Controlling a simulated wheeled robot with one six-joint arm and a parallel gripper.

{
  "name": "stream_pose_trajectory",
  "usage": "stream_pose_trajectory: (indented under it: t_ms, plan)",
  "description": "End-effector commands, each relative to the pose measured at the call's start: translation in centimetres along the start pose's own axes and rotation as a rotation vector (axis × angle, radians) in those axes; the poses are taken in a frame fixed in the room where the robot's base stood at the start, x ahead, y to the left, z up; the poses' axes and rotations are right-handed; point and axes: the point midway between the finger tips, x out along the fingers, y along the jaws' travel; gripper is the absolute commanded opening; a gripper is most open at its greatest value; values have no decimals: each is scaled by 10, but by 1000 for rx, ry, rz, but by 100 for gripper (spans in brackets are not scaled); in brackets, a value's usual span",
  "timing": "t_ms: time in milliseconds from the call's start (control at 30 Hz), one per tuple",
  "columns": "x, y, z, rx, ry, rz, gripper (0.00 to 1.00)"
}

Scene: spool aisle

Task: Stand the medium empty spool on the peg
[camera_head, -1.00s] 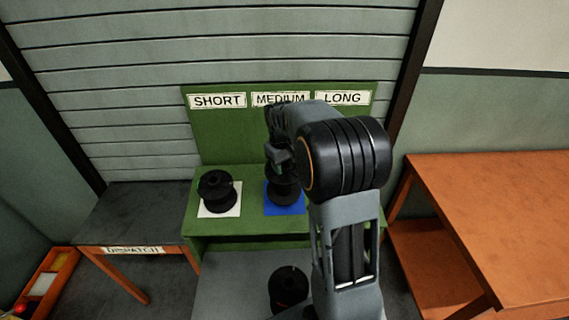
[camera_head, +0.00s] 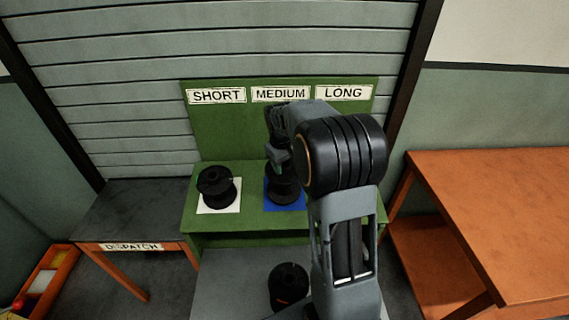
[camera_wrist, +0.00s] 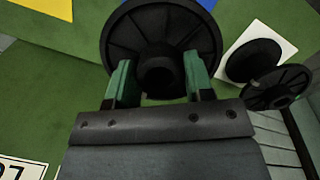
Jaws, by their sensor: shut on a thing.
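The medium spool (camera_head: 284,190) is black and looks upright over the blue pad (camera_head: 270,205) below the MEDIUM label. My gripper (camera_head: 279,158) is shut on its upper part. In the wrist view, the green fingers of my gripper (camera_wrist: 158,70) stand on either side of the hub of the spool (camera_wrist: 160,30), below a wide ribbed flange. A corner of the blue pad (camera_wrist: 208,4) shows behind that flange. The peg is hidden. I cannot tell whether the spool touches the pad.
Another black spool (camera_head: 216,186) stands on the white pad (camera_head: 222,209) under SHORT. A third spool (camera_head: 290,284) stands on a grey surface in front. My arm covers the green stand's right side. A dark DISPATCH table (camera_head: 140,210) is left, an orange bench (camera_head: 490,220) right.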

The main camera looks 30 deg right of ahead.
Motion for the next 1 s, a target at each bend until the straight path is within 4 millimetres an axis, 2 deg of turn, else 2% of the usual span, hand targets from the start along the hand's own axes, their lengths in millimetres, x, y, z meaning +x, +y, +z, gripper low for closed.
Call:
stream_pose_trajectory:
  t_ms: [533,567,867,1000]
  plan:
    - [14,0,-2,0,0,0,1]
    - [14,0,-2,0,0,0,49]
    - [13,0,-2,0,0,0,78]
    - [14,0,-2,0,0,0,78]
